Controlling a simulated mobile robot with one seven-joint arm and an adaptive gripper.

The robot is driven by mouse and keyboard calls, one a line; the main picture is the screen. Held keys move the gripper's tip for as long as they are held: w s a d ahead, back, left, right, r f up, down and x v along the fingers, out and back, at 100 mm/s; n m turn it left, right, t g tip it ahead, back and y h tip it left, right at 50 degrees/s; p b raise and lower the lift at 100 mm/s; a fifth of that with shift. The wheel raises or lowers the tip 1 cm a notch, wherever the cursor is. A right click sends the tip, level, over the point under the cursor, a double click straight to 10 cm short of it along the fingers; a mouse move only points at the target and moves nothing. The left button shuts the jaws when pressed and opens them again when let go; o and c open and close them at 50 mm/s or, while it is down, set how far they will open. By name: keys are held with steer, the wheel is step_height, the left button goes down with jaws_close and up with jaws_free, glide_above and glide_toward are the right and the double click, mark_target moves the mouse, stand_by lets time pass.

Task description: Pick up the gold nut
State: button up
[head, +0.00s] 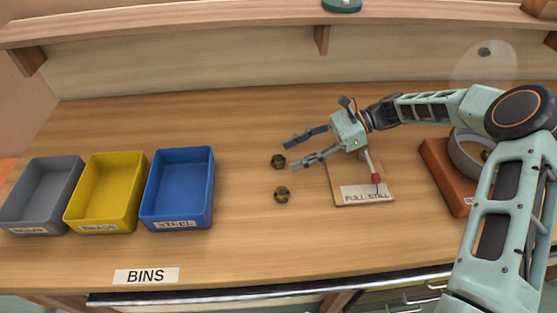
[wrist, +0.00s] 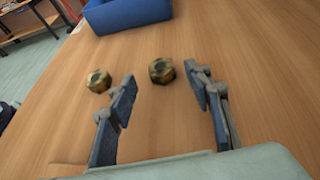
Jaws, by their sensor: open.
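Two dark gold nuts lie on the wooden bench. The farther nut (head: 278,161) is just past my gripper's fingertips; in the wrist view this nut (wrist: 161,70) shows in the gap between the fingers, near the right fingertip. The nearer nut (head: 282,194) lies closer to the bench's front edge; in the wrist view this second nut (wrist: 98,80) is outside the left finger. My gripper (head: 291,154) is open and empty, pointing left; its two fingers (wrist: 160,76) also show in the wrist view. Neither nut is touched, as far as I can see.
Grey (head: 40,215), yellow (head: 103,214) and blue (head: 178,208) labelled bins stand at the left. A board labelled "FULL STILL" (head: 366,194) with a red-tipped rod lies below my gripper. An orange-brown block (head: 446,178) with a grey ring (head: 468,158) is at right. Bench between nuts and blue bin is clear.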

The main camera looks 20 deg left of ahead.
mark_target(281, 159)
steer(key=shift+x, duration=1.9)
jaws_close()
steer(key=shift+r, duration=0.15)
